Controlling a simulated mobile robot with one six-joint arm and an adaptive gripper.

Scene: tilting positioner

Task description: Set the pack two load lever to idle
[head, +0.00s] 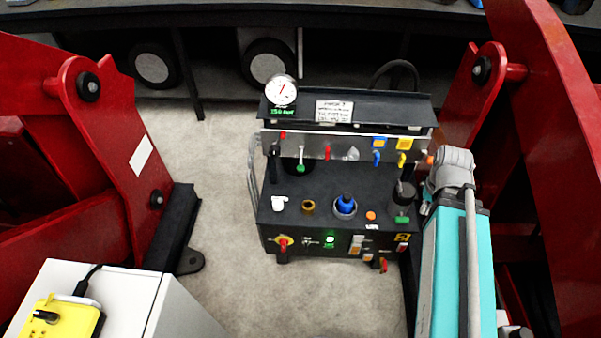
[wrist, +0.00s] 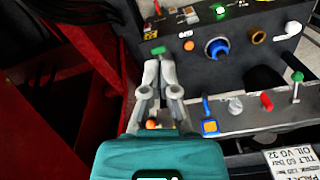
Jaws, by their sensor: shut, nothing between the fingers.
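The hydraulic pack (head: 322,180) is a black unit with a row of small levers along its back panel. These are a green-knobbed lever (head: 300,160), a red one (head: 327,153), a grey one (head: 350,154), a blue one (head: 377,157) and a yellow one (head: 401,158). No readable label shows which is the load lever.
A pressure gauge (head: 281,90) and white plate (head: 334,111) top the pack. A blue knob (head: 345,205) and brass fitting (head: 308,206) rise from its deck. Red frames (head: 105,140) stand at both sides. Open floor (head: 215,160) lies left of the pack.

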